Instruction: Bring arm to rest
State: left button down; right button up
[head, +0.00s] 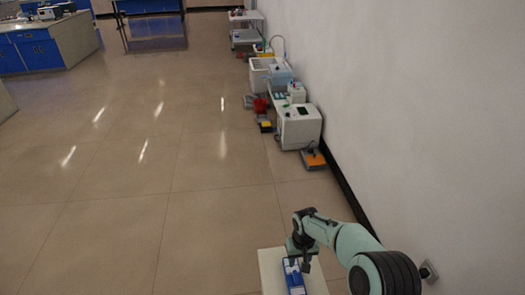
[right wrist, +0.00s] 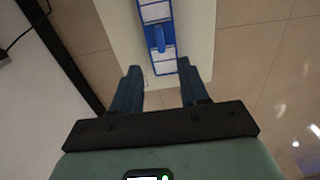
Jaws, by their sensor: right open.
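My right arm comes in from the lower right of the head view, and its gripper (head: 300,262) is over a small pale stand (head: 270,270). In the right wrist view the gripper (right wrist: 160,70) is open, with two dark blue fingers apart and nothing between them. A blue item with white panels (head: 294,283) lies on the stand, partly covered by the gripper in the head view. It also shows in the right wrist view (right wrist: 159,38), beyond the fingertips. I cannot tell whether the fingers touch it. My left gripper is not in view.
A white wall (head: 420,110) runs along the right, with a socket (head: 429,271) near my arm. White boxy equipment (head: 299,127) and smaller items line the wall's foot. Blue cabinets (head: 35,50) stand far left. The tiled floor between is clear.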

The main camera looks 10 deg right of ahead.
jog(key=s+a+f+m+g+y+p, duration=0.1)
jog(key=s+a+f+p, duration=0.1)
jog(key=s+f+p, duration=0.45)
jog(key=s+a+f+y+p, duration=0.1)
jog(key=s+a+p, duration=0.15)
jog(key=s, duration=0.65)
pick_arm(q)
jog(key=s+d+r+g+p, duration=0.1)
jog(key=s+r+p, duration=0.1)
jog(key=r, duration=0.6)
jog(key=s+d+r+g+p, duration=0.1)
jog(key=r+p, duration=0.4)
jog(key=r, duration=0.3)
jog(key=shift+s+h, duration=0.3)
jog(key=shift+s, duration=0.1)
pick_arm(e)
jog(key=s+a+r+m, duration=0.1)
jog(key=s+a+r, duration=0.1)
jog(key=s, duration=0.6)
jog(key=s+a+r+m+y, duration=0.1)
jog(key=s+a+r, duration=0.1)
jog(key=s, duration=0.6)
jog(key=shift+s+a+y, duration=0.25)
jog(key=shift+s+y, duration=0.05)
jog(key=shift+s, duration=0.1)
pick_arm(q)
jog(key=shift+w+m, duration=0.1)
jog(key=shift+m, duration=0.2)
pick_arm(e)
jog(key=shift+m, duration=0.3)
